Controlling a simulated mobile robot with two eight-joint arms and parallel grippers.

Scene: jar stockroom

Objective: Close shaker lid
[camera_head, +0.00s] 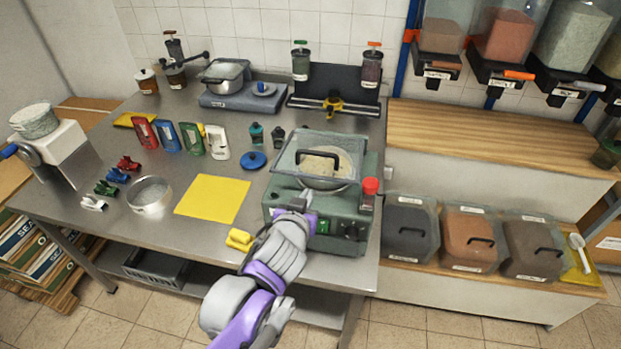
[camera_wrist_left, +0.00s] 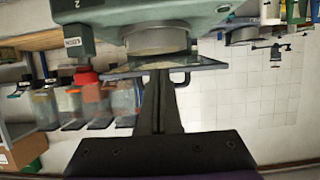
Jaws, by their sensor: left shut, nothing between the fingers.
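The green shaker (camera_head: 285,222) stands at the front right of the steel table; its body (camera_wrist_left: 160,14) fills the top of the left wrist view, upside down. Its clear lid (camera_head: 292,160) with a black handle (camera_head: 334,152) lies over a round sieve (camera_head: 325,170). In the left wrist view the lid (camera_wrist_left: 205,65) shows nearly edge-on, just apart from the sieve rim (camera_wrist_left: 155,42). My left gripper (camera_head: 299,199) is shut and empty at the shaker's front; its fingertips (camera_wrist_left: 158,72) overlap the lid edge in the left wrist view. Contact cannot be told. My right gripper is out of view.
A blue round lid (camera_head: 253,160) and several bottles stand behind. Lidded bins (camera_head: 410,232) sit on the right shelf.

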